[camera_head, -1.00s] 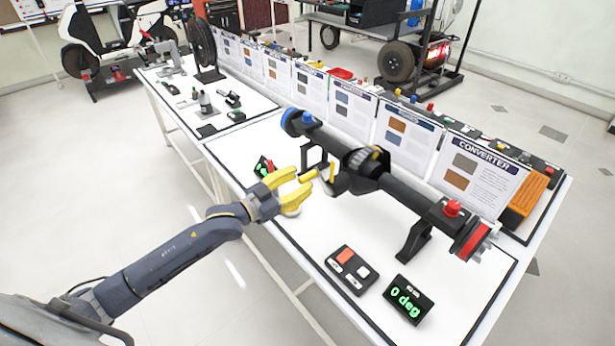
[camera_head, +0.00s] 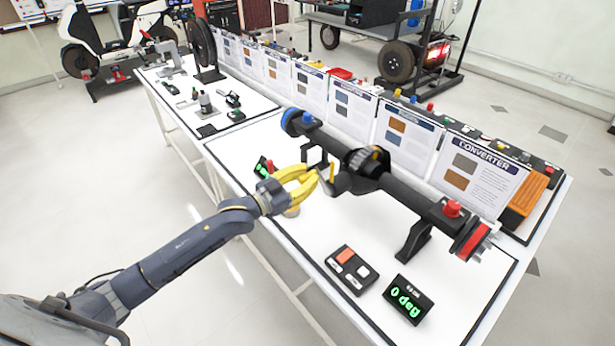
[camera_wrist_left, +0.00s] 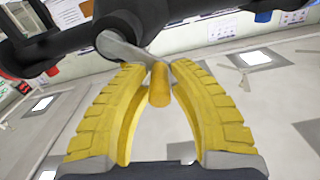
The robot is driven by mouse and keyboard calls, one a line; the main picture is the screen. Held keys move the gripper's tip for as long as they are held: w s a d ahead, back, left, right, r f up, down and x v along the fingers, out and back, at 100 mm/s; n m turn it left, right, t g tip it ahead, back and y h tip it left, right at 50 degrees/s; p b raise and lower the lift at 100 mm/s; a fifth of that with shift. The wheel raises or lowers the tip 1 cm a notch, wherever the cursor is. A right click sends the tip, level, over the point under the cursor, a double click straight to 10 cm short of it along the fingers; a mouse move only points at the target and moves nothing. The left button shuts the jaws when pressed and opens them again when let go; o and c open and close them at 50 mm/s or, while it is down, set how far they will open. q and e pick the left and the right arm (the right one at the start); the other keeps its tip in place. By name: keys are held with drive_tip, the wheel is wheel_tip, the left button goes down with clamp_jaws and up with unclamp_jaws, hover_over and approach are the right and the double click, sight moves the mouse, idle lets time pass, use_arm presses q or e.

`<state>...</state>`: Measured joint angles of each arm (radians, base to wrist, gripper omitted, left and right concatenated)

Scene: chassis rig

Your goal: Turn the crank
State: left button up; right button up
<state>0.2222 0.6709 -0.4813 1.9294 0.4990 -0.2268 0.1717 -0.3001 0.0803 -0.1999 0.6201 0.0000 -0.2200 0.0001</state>
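The crank is on the middle housing of a dark axle assembly (camera_head: 405,192). Its grey metal arm (camera_wrist_left: 125,48) and yellow-orange handle (camera_wrist_left: 159,84) show in the left wrist view. My left gripper (camera_head: 314,180), with yellow ribbed fingers, reaches it from the left. In the left wrist view my left gripper (camera_wrist_left: 160,66) has its fingertips closed in on both sides of the handle, seemingly touching it. The fingers hide most of the handle in the head view. My right gripper is not in view.
A blue disc (camera_head: 291,121) and a red disc (camera_head: 470,240) sit at the axle's ends. Upright information boards (camera_head: 408,130) line the back edge.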

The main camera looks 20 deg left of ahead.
use_arm(q)
clamp_jaws()
drive_tip(key=shift+w+a+n, duration=0.1)
drive_tip(key=shift+a+n, duration=0.05)
drive_tip(key=shift+n, duration=0.15)
idle(0.5)
drive_tip(key=shift+w+a+f+n, duration=0.15)
drive_tip(key=shift+a+f+n, duration=0.2)
drive_tip(key=shift+n, duration=0.35)
drive_tip(key=shift+w+a+f+n, duration=0.1)
drive_tip(key=shift+f+n, duration=0.8)
drive_tip(key=shift+n, duration=0.7)
drive_tip(key=shift+w+a+f+n, duration=0.1)
drive_tip(key=shift+f+n, duration=0.85)
drive_tip(key=shift+n, duration=0.65)
drive_tip(key=shift+a+f+n, duration=0.1)
drive_tip(key=shift+f+n, duration=0.8)
drive_tip(key=shift+n, duration=0.7)
drive_tip(key=o, duration=0.5)
unclamp_jaws()
drive_tip(key=shift+d, duration=0.1)
